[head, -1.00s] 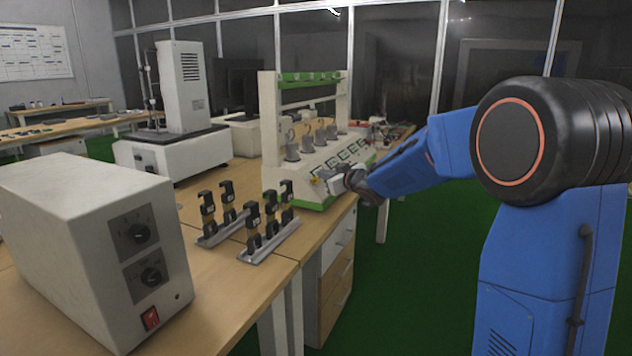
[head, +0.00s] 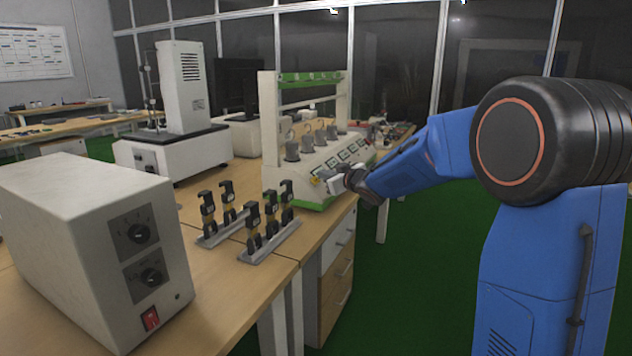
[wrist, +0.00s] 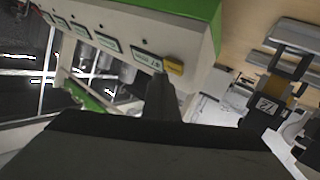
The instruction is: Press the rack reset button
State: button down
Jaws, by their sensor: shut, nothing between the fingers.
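The rack (head: 268,125) is a white and green frame on the wooden bench, with several grey cylinders and a sloping front panel. It also shows upside down in the wrist view (wrist: 193,40). A small yellow part (wrist: 174,66), possibly the reset button, sits at the panel's end beside a label; it is a tiny yellow spot in the head view (head: 315,180). My gripper (head: 329,183) is at the panel's near end. In the wrist view its shut dark fingers (wrist: 160,84) point towards the panel just beside the yellow part. I cannot tell whether they touch it.
Two metal strips with black and yellow fittings (head: 270,240) stand on the bench before the rack. A white box with dials and a red switch (head: 85,240) is at the near left. A tall white instrument (head: 183,88) stands behind. The green floor right of the bench is clear.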

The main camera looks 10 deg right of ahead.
jog(key=shift+f, duration=0.1)
jog(key=shift+w+a+f, duration=0.15)
jog(key=shift+a+f, duration=0.05)
jog(key=shift+a, duration=0.05)
jog(key=shift+w+a+f, duration=0.15)
jog(key=shift+a+f, duration=0.05)
jog(key=shift+f, duration=0.1)
dwell(0.9)
dwell(0.4)
jog(key=shift+s+d+r, duration=0.3)
jog(key=shift+d+r, duration=0.15)
jog(key=shift+r, duration=0.15)
jog(key=shift+d+r, duration=0.1)
jog(key=shift+s+d+r, duration=0.35)
jog(key=shift+d+r, duration=0.05)
jog(key=shift+r, duration=0.2)
jog(key=shift+s+d+r, duration=0.3)
jog(key=shift+d+r, duration=0.15)
jog(key=shift+r, duration=0.15)
jog(key=shift+s+d+r, duration=0.35)
jog(key=shift+d+r, duration=0.05)
jog(key=shift+r, duration=0.2)
